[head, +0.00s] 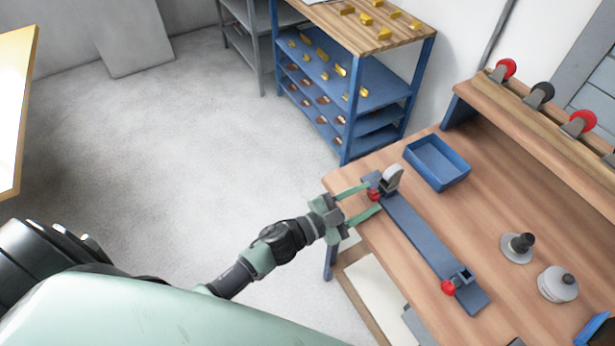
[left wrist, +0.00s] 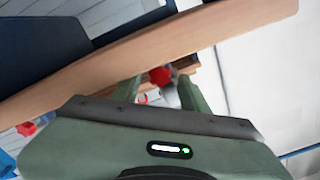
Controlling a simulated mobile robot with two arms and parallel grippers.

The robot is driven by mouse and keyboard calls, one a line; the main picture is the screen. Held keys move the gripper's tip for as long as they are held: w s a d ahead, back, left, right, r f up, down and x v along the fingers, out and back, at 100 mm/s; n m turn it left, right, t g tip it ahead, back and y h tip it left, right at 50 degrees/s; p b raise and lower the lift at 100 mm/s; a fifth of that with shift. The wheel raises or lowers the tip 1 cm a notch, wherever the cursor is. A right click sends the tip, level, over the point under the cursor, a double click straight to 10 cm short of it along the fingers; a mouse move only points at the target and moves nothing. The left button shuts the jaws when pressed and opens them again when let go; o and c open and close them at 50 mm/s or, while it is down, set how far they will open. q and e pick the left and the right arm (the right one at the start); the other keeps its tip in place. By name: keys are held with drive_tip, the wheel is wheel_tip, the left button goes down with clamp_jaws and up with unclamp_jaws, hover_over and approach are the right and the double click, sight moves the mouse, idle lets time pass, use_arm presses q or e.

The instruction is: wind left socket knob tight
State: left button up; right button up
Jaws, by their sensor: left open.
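A long blue bar (head: 420,232) lies along the left side of the wooden bench, with a socket at each end. The far left socket has a red knob (head: 375,194) and a pale grey rounded piece (head: 393,178) standing by it. The near socket has another red knob (head: 448,287). My left gripper (head: 373,198) is open, its two green fingers on either side of the far red knob; I cannot tell if they touch it. In the left wrist view that red knob (left wrist: 160,75) shows between the fingers, its lower part partly hidden. My right gripper is not in view.
A blue tray (head: 437,163) stands just beyond the bar. A grey disc with a dark knob (head: 518,247) and a pale round pot (head: 557,284) stand to its right. A raised wooden shelf (head: 535,112) runs along the back. Open floor lies left of the bench.

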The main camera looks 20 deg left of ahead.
use_arm(q)
drive_tip(key=shift+n, duration=1)
drive_tip(key=n, duration=0.3)
drive_tip(key=v, duration=0.8)
drive_tip(key=s+a+f+n+g+y, duration=0.1)
drive_tip(key=s+a+f+y, duration=0.1)
drive_tip(key=f, duration=0.6)
drive_tip(key=s+a+f+n+g+y+p, duration=0.1)
drive_tip(key=s+a+f+n+g+y, duration=0.1)
drive_tip(key=f, duration=0.7)
drive_tip(key=s+a+f+n+g+y+p, duration=0.1)
drive_tip(key=s+a+f+y, duration=0.3)
drive_tip(key=f, duration=0.5)
drive_tip(key=shift+s+a+n+g, duration=0.35)
drive_tip(key=shift+a+n, duration=0.35)
drive_tip(key=shift+a, duration=0.25)
drive_tip(key=shift+w, duration=0.1)
